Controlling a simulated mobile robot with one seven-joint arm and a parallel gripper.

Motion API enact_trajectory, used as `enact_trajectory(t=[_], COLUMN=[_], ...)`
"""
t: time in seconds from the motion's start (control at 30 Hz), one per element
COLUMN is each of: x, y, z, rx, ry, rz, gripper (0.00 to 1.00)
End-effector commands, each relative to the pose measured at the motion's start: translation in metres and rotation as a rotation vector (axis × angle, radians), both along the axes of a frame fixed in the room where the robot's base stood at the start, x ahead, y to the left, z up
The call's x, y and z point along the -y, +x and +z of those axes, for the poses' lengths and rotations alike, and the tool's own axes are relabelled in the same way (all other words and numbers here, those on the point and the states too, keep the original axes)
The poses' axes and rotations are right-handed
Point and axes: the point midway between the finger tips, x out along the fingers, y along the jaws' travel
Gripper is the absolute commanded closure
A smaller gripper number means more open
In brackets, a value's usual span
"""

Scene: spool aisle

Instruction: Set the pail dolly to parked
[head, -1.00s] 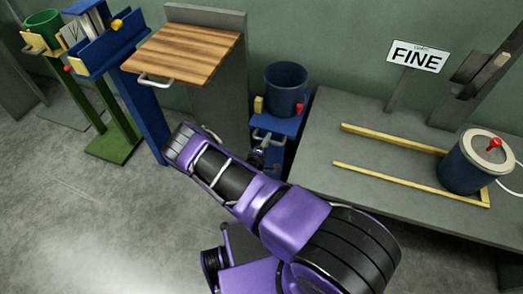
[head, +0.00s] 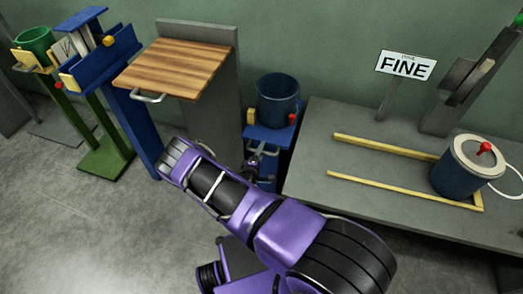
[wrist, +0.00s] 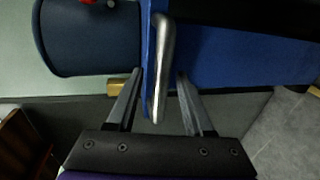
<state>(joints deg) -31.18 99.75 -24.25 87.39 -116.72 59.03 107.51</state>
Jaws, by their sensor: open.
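The pail dolly (head: 285,134) is a blue stand beside the left end of the grey bench, with a dark blue pail (head: 277,103) on top. A metal bar handle (head: 268,149) is on its front. My gripper (head: 254,165) is at this handle, in front of the dolly. In the wrist view my gripper (wrist: 160,74) is open, with one finger on each side of the handle (wrist: 163,45). I cannot tell whether either finger touches it. The pail (wrist: 85,40) and the blue dolly (wrist: 235,58) also show there. My wrist partly hides the dolly's lower part.
A wooden-topped stand (head: 180,66) with its own handle is left of the dolly. Farther left are a blue stand (head: 100,66) and a green pail (head: 34,41). The grey bench (head: 315,150) holds yellow rails, a lidded pail (head: 458,178) and a FINE sign (head: 406,66).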

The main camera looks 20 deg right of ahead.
Motion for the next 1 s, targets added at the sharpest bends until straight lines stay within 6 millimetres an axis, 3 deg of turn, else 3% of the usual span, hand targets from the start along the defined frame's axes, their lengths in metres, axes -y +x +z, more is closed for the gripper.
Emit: enact_trajectory(t=[0.6,0.8,1.0], x=[-0.079,-0.093,-0.096], y=[-0.107,-0.127,-0.132], z=[0.03,0.034,0.035], rx=[0.0,0.002,0.001], ry=[-0.001,0.001,0.0], rz=[0.002,0.002,0.0], gripper=[0.48,0.48,0.48])
